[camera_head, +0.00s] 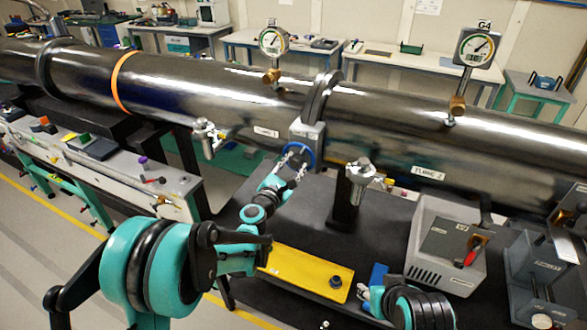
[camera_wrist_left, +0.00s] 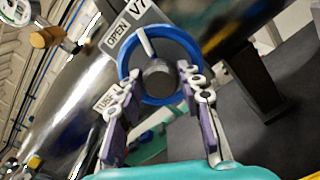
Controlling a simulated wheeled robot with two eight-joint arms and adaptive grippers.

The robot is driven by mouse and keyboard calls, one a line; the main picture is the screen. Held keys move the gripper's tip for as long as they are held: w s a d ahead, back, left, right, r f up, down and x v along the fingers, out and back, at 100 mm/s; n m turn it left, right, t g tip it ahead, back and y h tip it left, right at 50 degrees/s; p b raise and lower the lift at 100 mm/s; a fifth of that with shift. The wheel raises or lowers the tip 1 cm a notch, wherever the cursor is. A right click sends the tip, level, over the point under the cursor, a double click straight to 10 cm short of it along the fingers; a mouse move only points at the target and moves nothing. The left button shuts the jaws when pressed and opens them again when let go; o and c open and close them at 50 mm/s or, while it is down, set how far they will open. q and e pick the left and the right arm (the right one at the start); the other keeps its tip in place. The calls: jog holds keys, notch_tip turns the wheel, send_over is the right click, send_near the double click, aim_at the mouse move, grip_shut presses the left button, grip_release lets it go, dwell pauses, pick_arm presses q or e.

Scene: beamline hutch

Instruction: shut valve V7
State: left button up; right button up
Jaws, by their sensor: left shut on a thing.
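Valve V7 has a blue handwheel (camera_head: 313,154) on a grey block under the flange of the large dark tube. In the left wrist view the blue wheel (camera_wrist_left: 193,52) faces the camera, with a grey hub and a pale spoke. A tag (camera_wrist_left: 125,27) above it reads OPEN and V7. My left gripper (camera_head: 296,163) is at the wheel, its fingers on either side of the rim. In the left wrist view the left gripper (camera_wrist_left: 160,78) is shut on the wheel. My right gripper (camera_head: 365,293) is low at the right, its fingers mostly hidden.
The tube (camera_head: 420,120) crosses the view above a black table. Two gauges (camera_head: 273,41) (camera_head: 478,46) stand on it. A metal fitting (camera_head: 361,172) is close right of the wheel. A yellow plate (camera_head: 306,272) and a grey box (camera_head: 440,246) lie below.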

pick_arm(q)
jog(key=m+b, duration=0.2)
jog(key=m, duration=0.2)
jog(key=shift+f+m, duration=0.15)
jog(key=shift+m, duration=0.15)
jog(key=m+b, duration=0.1)
jog(key=m, duration=0.2)
jog(key=shift+m, duration=0.4)
jog(key=m+b, duration=0.1)
jog(key=m, duration=0.3)
jog(key=m+b, duration=0.1)
jog(key=m, duration=0.3)
jog(key=shift+f, duration=0.1)
jog(key=m, duration=0.3)
jog(key=shift+m+b, duration=0.3)
jog(key=shift+m, duration=0.1)
jog(key=m, duration=0.3)
jog(key=shift+m, duration=0.3)
jog(key=m+b, duration=0.1)
jog(key=m, duration=0.3)
jog(key=shift+m, duration=1.9)
